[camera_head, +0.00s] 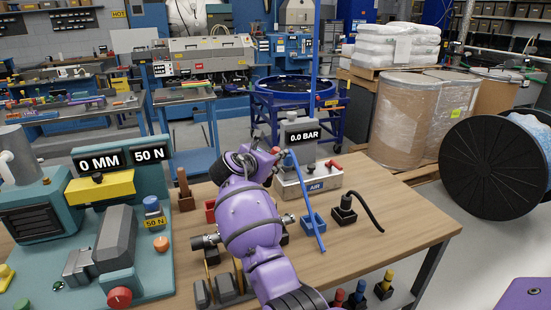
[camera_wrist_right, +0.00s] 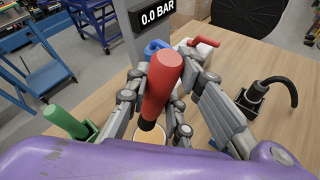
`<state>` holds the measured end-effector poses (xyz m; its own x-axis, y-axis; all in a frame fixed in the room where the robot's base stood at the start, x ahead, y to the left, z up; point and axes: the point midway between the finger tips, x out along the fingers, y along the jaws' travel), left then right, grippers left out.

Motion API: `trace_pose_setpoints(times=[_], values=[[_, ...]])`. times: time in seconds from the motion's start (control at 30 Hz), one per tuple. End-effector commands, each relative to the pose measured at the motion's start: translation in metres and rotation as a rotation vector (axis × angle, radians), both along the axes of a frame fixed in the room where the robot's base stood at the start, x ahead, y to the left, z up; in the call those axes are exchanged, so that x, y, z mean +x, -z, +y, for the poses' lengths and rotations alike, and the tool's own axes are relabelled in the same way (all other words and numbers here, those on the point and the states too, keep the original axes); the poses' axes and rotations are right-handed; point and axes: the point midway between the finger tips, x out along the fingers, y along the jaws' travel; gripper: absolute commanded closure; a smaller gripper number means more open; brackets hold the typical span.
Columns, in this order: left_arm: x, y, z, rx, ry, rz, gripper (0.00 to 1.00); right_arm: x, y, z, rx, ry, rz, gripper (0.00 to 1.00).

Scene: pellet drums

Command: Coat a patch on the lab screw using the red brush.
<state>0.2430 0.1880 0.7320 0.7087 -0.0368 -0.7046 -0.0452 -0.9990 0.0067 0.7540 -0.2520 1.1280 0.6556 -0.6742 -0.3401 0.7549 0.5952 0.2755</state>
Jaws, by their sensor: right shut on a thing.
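My right gripper (camera_wrist_right: 162,85) is shut on the red brush (camera_wrist_right: 158,82). In the right wrist view its thick red handle stands between the fingers, and its dark lower end points down over a pale round rim (camera_wrist_right: 150,134). I cannot tell whether it touches the rim. My left gripper is in neither view.
A green handle (camera_wrist_right: 65,122) stands left of my gripper. A black hooked tool (camera_head: 366,209) stands in a block on the right. The grey air unit (camera_head: 304,170) is at the back, and the teal test machine (camera_head: 140,225) is at left.

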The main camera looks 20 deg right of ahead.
Motion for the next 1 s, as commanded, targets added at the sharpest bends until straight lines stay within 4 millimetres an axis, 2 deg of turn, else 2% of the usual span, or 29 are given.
trace_pose_setpoints(times=[0.27, 0.7, 1.0], values=[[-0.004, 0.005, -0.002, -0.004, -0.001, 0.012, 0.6, 0.005, 0.01, 0.005, 0.035, 0.0, -0.052, 1.0], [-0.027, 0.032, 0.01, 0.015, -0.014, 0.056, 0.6, 0.004, 0.061, 0.005, 0.035, 0.001, -0.044, 1.0], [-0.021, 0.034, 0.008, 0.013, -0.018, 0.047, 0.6, 0.004, 0.065, 0.005, 0.035, 0.001, -0.053, 1.0]])
